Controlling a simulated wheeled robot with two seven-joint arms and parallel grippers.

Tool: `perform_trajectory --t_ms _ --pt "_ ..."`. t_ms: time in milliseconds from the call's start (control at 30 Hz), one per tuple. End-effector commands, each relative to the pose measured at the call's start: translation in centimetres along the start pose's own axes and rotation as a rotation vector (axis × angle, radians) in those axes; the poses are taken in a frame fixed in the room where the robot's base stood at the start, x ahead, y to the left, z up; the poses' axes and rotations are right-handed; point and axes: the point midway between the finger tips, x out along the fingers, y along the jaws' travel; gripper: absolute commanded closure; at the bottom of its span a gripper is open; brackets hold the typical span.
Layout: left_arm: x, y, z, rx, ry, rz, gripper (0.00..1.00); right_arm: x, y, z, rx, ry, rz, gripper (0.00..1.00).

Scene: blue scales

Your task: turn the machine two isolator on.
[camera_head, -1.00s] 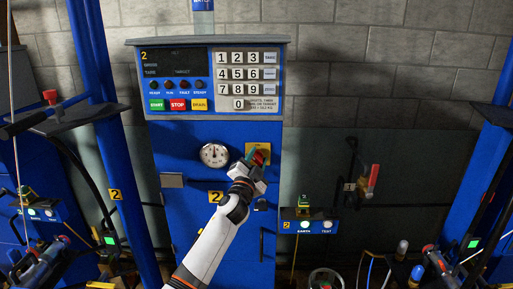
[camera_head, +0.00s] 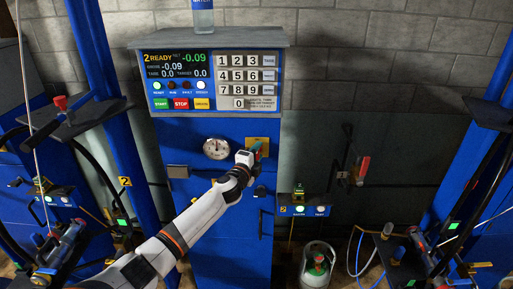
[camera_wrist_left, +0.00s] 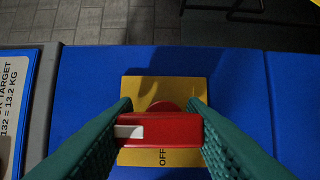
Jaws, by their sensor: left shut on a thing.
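My left gripper (camera_head: 257,152) is at the isolator on the blue front of machine two, right of the round dial (camera_head: 216,149). In the left wrist view, its green fingers are shut on the isolator's red handle (camera_wrist_left: 172,128), which lies crosswise with a white mark at its left end. Behind it is the yellow plate (camera_wrist_left: 152,88), with "OFF" readable below the handle. In the head view the gripper mostly hides the handle. The display (camera_head: 175,65) is lit, showing "2 READY" and -0.09. My right gripper is not in view.
The keypad (camera_head: 246,80) and START, STOP and drain buttons (camera_head: 181,104) are above the gripper. A small control box (camera_head: 305,210) with a lit green lamp is to the right. A gas cylinder (camera_head: 317,265) stands on the floor below it.

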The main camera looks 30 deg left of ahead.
Motion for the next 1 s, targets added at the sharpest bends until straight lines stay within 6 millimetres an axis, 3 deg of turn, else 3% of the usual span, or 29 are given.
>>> perform_trajectory --t_ms 567,600,733,1000 --pt "-0.03 -0.23 0.03 0.035 0.0 -0.017 0.85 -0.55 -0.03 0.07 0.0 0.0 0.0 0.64" --pt "-0.03 -0.23 0.04 0.035 0.0 -0.017 0.6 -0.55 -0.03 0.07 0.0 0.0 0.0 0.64" --pt "-0.02 -0.19 0.03 0.034 0.0 -0.016 0.4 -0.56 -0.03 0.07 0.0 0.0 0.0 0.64" --pt "-0.03 -0.08 0.02 0.032 0.0 -0.014 0.4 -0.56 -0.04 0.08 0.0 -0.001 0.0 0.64"
